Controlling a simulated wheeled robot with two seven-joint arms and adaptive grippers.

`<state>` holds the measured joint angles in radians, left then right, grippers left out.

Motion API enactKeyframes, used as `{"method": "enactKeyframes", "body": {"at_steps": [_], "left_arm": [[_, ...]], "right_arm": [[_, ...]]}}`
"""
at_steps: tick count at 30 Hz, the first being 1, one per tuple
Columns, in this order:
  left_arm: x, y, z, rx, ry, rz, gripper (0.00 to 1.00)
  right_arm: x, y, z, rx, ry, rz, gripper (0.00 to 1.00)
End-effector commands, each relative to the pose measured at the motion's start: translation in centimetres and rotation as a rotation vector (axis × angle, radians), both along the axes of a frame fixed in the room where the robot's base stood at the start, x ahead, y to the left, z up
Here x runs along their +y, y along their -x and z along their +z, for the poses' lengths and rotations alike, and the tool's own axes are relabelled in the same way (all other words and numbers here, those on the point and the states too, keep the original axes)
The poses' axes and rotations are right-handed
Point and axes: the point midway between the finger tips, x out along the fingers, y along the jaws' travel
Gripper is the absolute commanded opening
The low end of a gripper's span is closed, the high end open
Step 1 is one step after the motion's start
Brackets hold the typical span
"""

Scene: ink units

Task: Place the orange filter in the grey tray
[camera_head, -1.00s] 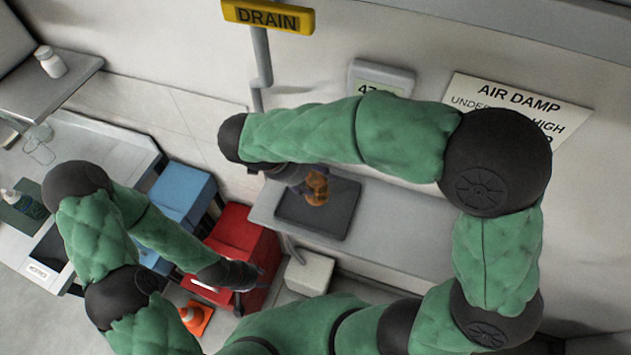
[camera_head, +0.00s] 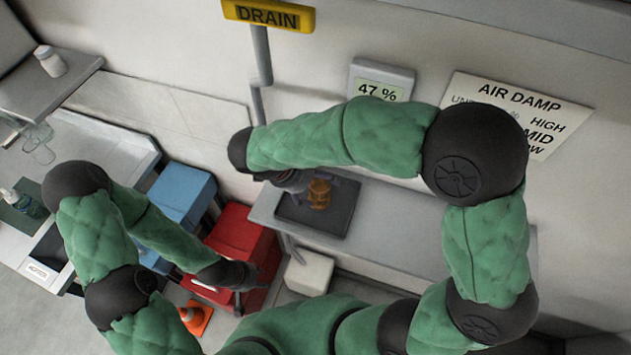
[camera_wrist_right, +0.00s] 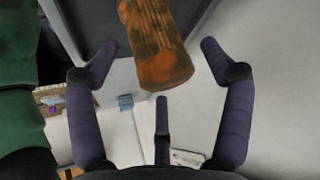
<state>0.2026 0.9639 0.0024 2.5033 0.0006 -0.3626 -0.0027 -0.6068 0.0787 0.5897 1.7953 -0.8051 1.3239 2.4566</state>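The orange filter (camera_head: 319,194) is a short ribbed cylinder. It stands in the dark grey tray (camera_head: 334,222) on the wall ledge. In the right wrist view the filter (camera_wrist_right: 158,48) is at the top, just beyond the fingers, with the tray's dark surface (camera_wrist_right: 125,80) behind it. My right gripper (camera_wrist_right: 160,62) has its fingers spread wide, with gaps between them and the filter. In the head view my right gripper (camera_head: 298,182) is just left of the filter, partly hidden by my forearm. My left gripper (camera_head: 240,277) hangs low over the red box; its fingers are too unclear to read.
The light ledge (camera_head: 400,225) is bare right of the tray. A red box (camera_head: 238,238), a blue box (camera_head: 182,195), a white box (camera_head: 309,271) and an orange cone (camera_head: 196,315) are below left. A yellow DRAIN sign (camera_head: 268,15) and a humidity display (camera_head: 380,88) are above.

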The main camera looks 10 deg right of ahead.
Motion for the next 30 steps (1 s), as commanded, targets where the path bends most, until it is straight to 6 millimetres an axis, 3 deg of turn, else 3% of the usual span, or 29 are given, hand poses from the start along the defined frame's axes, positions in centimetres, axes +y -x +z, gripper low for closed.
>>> {"method": "enactKeyframes", "body": {"at_steps": [11, 24, 30], "left_arm": [[0.0, 0.0, 0.5, 0.0, 0.0, 0.0, 0.4], [0.0, 0.0, 0.6, 0.0, 0.0, 0.0, 0.4], [0.0, 0.0, 0.8, 0.0, 0.0, 0.0, 0.4]], "right_arm": [[0.1, 0.0, 0.5, -0.001, 0.0, 0.001, 0.81], [4.5, 0.7, 7.3, -0.002, 0.0, 0.002, 0.81], [5.9, 1.0, 9.6, -0.001, 0.0, 0.001, 0.81]]}}
